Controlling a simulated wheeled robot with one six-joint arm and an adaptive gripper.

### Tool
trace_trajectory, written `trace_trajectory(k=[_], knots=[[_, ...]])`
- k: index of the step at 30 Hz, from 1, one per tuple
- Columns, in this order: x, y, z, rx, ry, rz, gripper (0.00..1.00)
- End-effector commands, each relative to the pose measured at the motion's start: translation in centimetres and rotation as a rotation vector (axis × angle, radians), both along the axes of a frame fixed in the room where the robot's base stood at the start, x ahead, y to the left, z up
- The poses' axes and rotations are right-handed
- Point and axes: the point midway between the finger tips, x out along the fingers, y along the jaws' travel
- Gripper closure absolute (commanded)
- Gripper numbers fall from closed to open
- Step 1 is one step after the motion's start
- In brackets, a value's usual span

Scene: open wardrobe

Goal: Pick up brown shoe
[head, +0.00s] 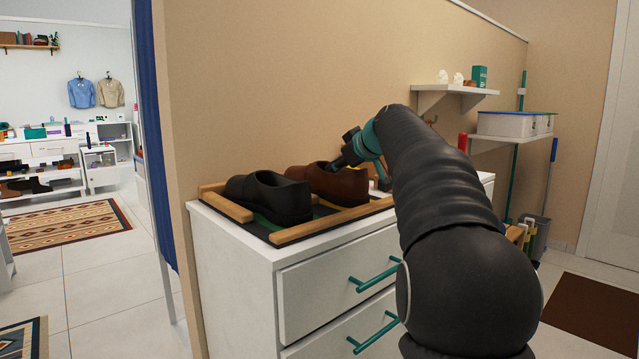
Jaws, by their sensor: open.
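A brown shoe (338,183) lies on a dark mat on top of the white drawer cabinet (236,272). A black shoe (268,196) lies to its left on the same mat. My gripper (338,164) is at the upper right end of the brown shoe, with its dark fingers pointing down and left. Its tip overlaps the shoe's top in the picture; I cannot tell whether it touches. My arm covers the right part of the cabinet top.
Wooden strips (330,222) edge the mat. Teal handles (374,275) stick out from the drawers. A beige wall (290,80) stands close behind the cabinet. A shelf (455,88) with small items hangs at right. Floor at left is open.

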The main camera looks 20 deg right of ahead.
Motion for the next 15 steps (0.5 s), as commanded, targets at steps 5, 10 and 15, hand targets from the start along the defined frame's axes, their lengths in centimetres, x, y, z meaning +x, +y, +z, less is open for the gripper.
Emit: trace_trajectory(k=[5,10,15], knots=[[2.4,0.3,-1.2,0.001,0.002,0.001,0.59],[3.0,0.3,-1.6,0.0,0.0,0.001,0.59],[2.9,0.3,-1.6,0.0,0.0,0.001,0.69]])
